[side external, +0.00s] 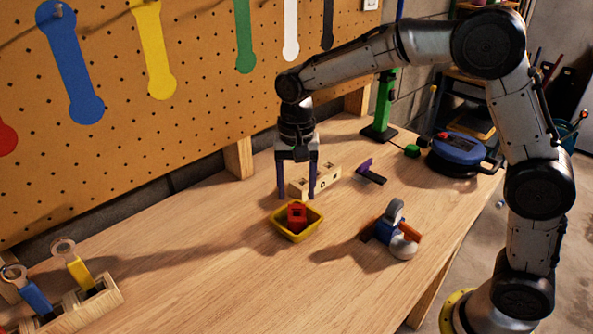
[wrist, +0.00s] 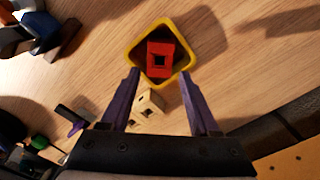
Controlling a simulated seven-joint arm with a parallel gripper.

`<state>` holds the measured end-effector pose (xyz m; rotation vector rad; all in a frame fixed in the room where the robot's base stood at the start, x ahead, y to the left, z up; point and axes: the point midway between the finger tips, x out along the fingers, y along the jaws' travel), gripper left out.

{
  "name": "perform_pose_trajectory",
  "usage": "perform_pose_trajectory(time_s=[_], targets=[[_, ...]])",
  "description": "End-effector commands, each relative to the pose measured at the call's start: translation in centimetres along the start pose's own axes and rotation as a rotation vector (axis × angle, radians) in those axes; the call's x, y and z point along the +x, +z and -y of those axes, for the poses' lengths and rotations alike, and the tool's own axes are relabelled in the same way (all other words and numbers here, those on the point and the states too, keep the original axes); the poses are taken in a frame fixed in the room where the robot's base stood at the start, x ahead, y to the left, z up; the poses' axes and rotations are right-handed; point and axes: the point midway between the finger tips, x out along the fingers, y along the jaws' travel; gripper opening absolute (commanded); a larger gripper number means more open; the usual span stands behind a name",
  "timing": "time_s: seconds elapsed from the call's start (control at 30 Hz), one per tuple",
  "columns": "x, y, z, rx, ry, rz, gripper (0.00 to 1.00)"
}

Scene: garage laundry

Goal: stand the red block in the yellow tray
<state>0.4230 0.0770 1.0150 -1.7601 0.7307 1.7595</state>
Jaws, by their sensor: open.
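The red block (side external: 297,214) is inside the yellow tray (side external: 281,230) on the wooden bench. It has a square hole in its upper face. In the wrist view the red block (wrist: 167,47) lies within the walls of the yellow tray (wrist: 132,38), and it appears upright, though its exact seating on the tray floor is hidden. My gripper (side external: 297,195) is open and points down, just behind the tray. In the wrist view my gripper (wrist: 166,75) has its two purple fingers apart with nothing between the tips, and the block is beyond them.
A pale wooden block with holes (side external: 327,178) stands close by my fingers. A purple-handled tool (side external: 371,172) lies to its right. A blue, orange and white object (side external: 393,234) stands right of the tray. A wooden rack (side external: 85,308) is at the front left. The bench between is clear.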

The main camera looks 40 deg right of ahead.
Motion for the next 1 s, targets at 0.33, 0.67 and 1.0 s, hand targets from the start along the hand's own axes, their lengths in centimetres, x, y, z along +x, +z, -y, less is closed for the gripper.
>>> perform_pose_trajectory(time_s=[0.33,0.67,1.0], targets=[[-4.6,0.0,0.0,0.000,0.000,0.000,0.62],[-6.0,0.4,-1.3,-0.035,-0.021,-0.015,0.62],[-10.9,5.3,-12.3,-0.357,-0.153,-0.181,0.62]])
